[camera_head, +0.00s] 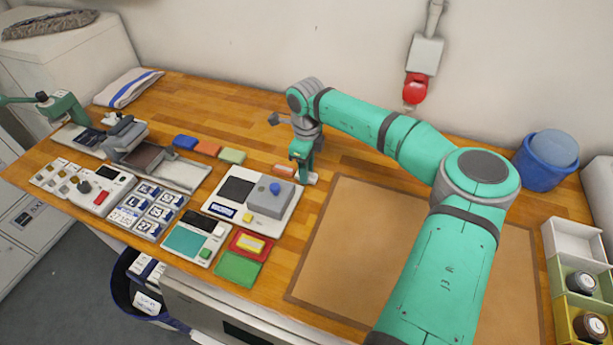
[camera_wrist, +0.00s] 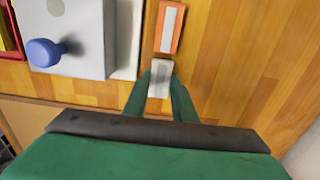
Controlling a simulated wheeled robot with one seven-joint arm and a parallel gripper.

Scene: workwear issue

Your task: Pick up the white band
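A small white band (camera_wrist: 160,78) with a grey middle lies between the two fingers of my gripper (camera_wrist: 161,86) in the wrist view. The fingers stand one on each side of it, with no clear gap. I cannot tell whether they press on it or only flank it. In the head view my gripper (camera_head: 306,172) points down close to the wooden table, and a bit of the white band (camera_head: 311,179) shows at its tip. The rest of it is hidden there by the gripper.
An orange band (camera_wrist: 169,27) with a white label lies just beyond the white one. A grey device with a blue knob (camera_head: 275,188) stands on a light base to the left. A brown mat (camera_head: 340,240) lies in front, and a blue tub (camera_head: 540,170) stands far right.

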